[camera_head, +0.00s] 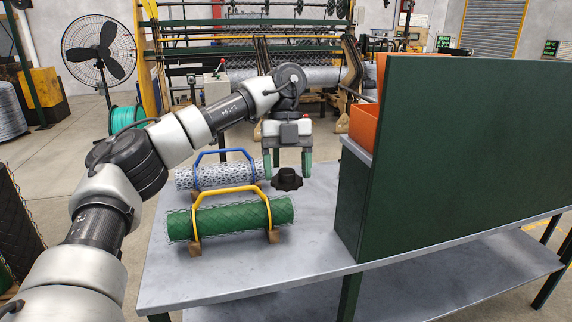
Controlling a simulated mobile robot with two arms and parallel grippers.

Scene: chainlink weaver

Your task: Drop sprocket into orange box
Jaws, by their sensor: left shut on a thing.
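The sprocket (286,180) is a small black toothed piece with a raised hub, at the back of the grey table. My left gripper (287,172) points straight down with its green fingers on either side of the sprocket, shut on it. I cannot tell whether the sprocket touches the table. The orange box (364,126) stands to the right on a raised shelf. Most of it is hidden behind a dark green panel. My right gripper is not in view.
A green mesh roll (230,220) with a yellow handle and a silver mesh roll (212,177) with a blue handle lie left of the sprocket. The tall dark green panel (460,150) stands on the table (260,268) at right. The table's front middle is clear.

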